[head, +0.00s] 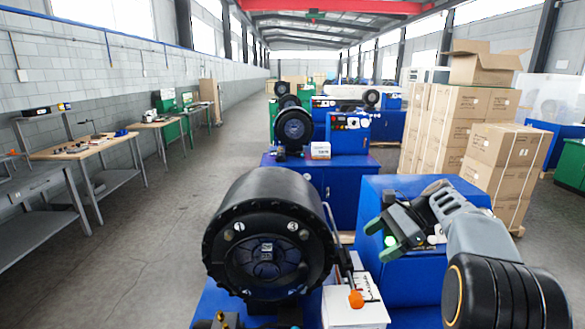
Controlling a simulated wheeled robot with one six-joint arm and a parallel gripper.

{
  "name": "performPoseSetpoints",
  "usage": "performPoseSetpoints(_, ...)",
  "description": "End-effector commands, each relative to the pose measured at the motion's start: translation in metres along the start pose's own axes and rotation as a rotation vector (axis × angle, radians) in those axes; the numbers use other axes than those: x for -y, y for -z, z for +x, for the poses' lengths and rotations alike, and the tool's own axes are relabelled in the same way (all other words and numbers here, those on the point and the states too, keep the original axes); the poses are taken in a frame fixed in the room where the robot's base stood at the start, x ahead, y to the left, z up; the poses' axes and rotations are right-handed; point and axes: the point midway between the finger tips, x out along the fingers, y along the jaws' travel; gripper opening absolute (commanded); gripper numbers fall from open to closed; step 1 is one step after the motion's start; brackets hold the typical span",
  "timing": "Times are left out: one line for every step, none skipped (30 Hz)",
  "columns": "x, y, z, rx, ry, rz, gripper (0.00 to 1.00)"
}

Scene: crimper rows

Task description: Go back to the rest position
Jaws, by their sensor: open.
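My gripper (378,227) is at the right of the head view, at the end of my grey and black arm. Its dark jaws are open and point left, with nothing seen between them. It hangs in front of a blue control cabinet (405,275) with a lit green button (390,241). A large black crimper (268,240) stands on a blue base to the left of my gripper, apart from it. Part of the cabinet's panel is hidden behind my gripper and arm.
A white box with an orange knob (355,299) stands between crimper and cabinet. More crimpers (294,130) stand behind in a row. Stacked cartons (496,165) are at the right. Workbenches (85,148) line the left wall. The grey floor aisle (180,210) on the left is clear.

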Motion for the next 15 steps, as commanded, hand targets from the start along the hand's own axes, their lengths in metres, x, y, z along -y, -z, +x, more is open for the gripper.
performPoseSetpoints(-0.013,-0.015,0.012,-0.075,-0.017,-0.079,0.79)
performPoseSetpoints(-0.020,-0.021,0.018,-0.120,-0.028,-0.126,0.79)
performPoseSetpoints(-0.031,-0.028,0.025,-0.180,-0.044,-0.193,0.79)
performPoseSetpoints(-0.040,-0.032,0.031,-0.224,-0.058,-0.244,0.79)
performPoseSetpoints(-0.049,-0.036,0.036,-0.268,-0.072,-0.297,0.79)
performPoseSetpoints(-0.061,-0.041,0.043,-0.324,-0.094,-0.371,0.79)
performPoseSetpoints(-0.071,-0.044,0.048,-0.367,-0.112,-0.427,0.79)
performPoseSetpoints(-0.080,-0.046,0.052,-0.409,-0.129,-0.485,0.79)
performPoseSetpoints(-0.094,-0.048,0.058,-0.463,-0.156,-0.564,0.79)
performPoseSetpoints(-0.103,-0.049,0.062,-0.501,-0.177,-0.622,0.79)
performPoseSetpoints(-0.113,-0.050,0.065,-0.539,-0.197,-0.681,0.79)
performPoseSetpoints(-0.125,-0.050,0.070,-0.586,-0.224,-0.759,0.79)
performPoseSetpoints(-0.133,-0.050,0.073,-0.620,-0.244,-0.816,0.79)
performPoseSetpoints(-0.142,-0.049,0.076,-0.652,-0.265,-0.870,0.79)
performPoseSetpoints(-0.152,-0.048,0.080,-0.691,-0.292,-0.941,0.79)
